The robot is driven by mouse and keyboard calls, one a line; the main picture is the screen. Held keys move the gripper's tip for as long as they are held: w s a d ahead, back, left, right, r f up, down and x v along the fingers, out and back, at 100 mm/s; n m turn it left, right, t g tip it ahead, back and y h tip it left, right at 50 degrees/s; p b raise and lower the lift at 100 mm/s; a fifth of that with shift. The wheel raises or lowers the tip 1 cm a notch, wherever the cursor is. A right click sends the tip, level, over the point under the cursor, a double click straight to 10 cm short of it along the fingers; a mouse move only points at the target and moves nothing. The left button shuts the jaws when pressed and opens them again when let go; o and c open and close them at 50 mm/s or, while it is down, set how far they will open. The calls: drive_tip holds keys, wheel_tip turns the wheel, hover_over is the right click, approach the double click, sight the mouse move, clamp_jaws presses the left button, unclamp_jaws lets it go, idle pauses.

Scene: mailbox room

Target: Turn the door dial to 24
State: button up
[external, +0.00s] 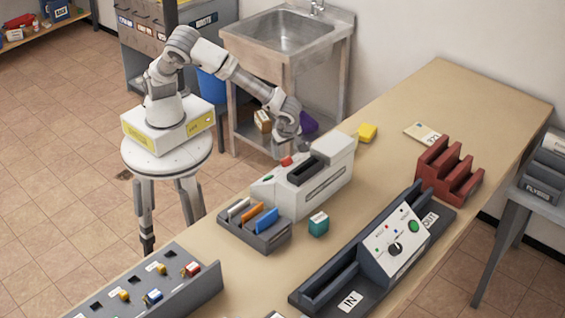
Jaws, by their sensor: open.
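A black dial (396,249) sits on the slanted white panel of the dark machine marked IN and OUT (327,286), on the near side of the table. I cannot tell whether this is the door dial, and its numbers are too small to read. My gripper (300,147) hangs at the far edge of the table, beside the white slotted machine (325,182) with red and green buttons. It is well apart from the black dial. Its fingers are small and partly hidden, and I see nothing held in them.
On the table (490,105) are a card rack (254,238), a teal block (318,224), a yellow block (367,132), a red stepped rack (447,172) and a grey board with coloured plugs (160,290). A sink (287,35) stands behind. The table's far right is mostly clear.

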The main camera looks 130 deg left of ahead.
sight(285, 158)
drive_tip(key=shift+x, duration=2.35)
clamp_jaws()
